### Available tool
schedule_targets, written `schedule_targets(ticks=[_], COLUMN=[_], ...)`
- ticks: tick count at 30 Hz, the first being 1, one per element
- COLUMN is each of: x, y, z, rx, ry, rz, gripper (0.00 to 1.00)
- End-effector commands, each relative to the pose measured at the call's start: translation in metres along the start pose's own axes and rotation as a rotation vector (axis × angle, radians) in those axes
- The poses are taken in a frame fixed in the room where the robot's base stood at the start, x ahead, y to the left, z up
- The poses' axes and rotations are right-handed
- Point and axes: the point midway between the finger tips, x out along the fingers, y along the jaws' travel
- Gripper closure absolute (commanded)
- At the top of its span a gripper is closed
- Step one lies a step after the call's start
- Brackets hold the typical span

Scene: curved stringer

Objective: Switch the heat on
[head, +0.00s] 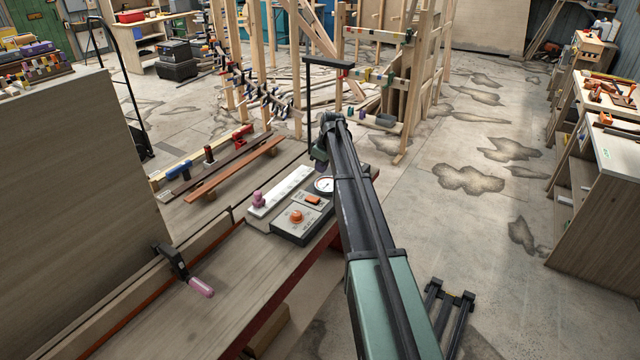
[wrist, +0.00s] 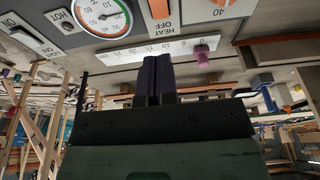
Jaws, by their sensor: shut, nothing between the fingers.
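A grey control box (head: 290,232) lies on the bench in the head view. It carries an orange heat switch (head: 312,200), a larger orange knob (head: 296,216) and a round gauge (head: 324,184). In the wrist view the heat switch (wrist: 160,8) is at the top edge, partly cut off, beside the label HEAT OFF. The gauge (wrist: 103,14) is left of it. My gripper (wrist: 156,58) is shut and empty, its dark fingertips pointing toward the switch, apparently apart from it.
A white scale strip (head: 282,190) with a pink knob (head: 258,199) runs along the box. A tall panel (head: 75,170) stands at left. Timber framing (head: 400,60) stands behind.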

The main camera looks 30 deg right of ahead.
Motion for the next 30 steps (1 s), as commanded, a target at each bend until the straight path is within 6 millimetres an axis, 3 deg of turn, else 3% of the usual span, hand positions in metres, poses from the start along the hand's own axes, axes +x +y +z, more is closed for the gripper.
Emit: schedule_targets(ticks=[15,18,22,30], x=[0.111,0.126,0.134,0.132], y=[0.0,0.0,0.0,0.0], z=[0.002,0.01,0.014,0.014], rx=[0.0,0.001,0.001,0.001], ry=[0.0,0.0,0.0,0.0], rz=[0.0,0.0,0.0,0.0], gripper=[1.0,1.0,1.0,1.0])
